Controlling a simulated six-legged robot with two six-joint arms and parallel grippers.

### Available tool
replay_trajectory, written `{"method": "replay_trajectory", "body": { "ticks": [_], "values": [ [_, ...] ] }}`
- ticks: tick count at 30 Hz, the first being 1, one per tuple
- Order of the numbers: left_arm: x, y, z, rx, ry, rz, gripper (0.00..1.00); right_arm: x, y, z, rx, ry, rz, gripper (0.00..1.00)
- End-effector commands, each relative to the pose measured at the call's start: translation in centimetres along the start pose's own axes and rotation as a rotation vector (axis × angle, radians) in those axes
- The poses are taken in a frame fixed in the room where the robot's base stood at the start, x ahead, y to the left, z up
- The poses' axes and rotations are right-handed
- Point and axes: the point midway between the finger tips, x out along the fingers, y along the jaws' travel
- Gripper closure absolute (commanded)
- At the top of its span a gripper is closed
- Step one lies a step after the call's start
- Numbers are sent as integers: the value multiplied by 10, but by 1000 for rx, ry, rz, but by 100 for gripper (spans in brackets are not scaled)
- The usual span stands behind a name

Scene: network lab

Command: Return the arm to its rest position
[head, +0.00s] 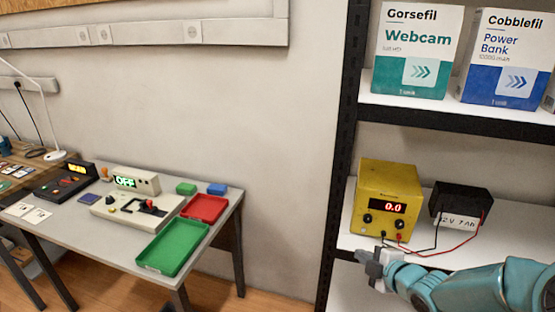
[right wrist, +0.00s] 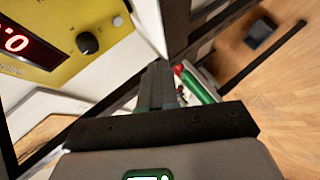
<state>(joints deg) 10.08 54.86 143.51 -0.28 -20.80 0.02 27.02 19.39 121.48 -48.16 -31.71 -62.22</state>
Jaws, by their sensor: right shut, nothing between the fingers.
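My right arm comes in from the lower right of the head view. Its gripper (head: 372,257) is shut and empty, in front of the shelf just below the yellow power supply (head: 380,186). In the right wrist view the gripper fingers (right wrist: 157,85) are together with nothing between them. The power supply shows "0.0" in red and also appears at the upper left of the right wrist view (right wrist: 70,25). Leads run from it to a black battery (head: 461,203) at its right. My left gripper is not in view.
A dark shelf post (head: 340,150) stands left of the arm. Boxes of a webcam (head: 416,50) and a power bank (head: 503,55) stand on the shelf above. At the left is a table with a green tray (head: 173,247) and a red tray (head: 204,208). Bare wall and floor lie between.

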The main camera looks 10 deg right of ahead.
Motion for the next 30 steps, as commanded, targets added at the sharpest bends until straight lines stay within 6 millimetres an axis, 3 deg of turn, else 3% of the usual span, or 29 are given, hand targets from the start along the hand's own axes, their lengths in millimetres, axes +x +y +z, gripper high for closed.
{"method": "replay_trajectory", "body": {
  "ticks": [2,5,8,11,15,18,20,21,24,30],
  "values": [
    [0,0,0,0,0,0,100,5,-4,-9,-4,19,-9,100],
    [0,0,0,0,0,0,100,23,-34,-34,5,75,-74,100],
    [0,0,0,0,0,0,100,40,-98,-70,72,131,-206,100],
    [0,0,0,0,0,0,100,42,-178,-103,246,125,-387,100],
    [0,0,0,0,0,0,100,12,-288,-136,607,-31,-669,100],
    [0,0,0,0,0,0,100,-28,-354,-149,901,-262,-841,100],
    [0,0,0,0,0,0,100,-57,-384,-150,1088,-448,-906,100],
    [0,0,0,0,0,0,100,-73,-397,-148,1215,-579,-918,100],
    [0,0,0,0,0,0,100,-90,-404,-142,1446,-796,-871,100],
    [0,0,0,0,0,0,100,-92,-405,-141,1591,-905,-821,100]
  ]
}}
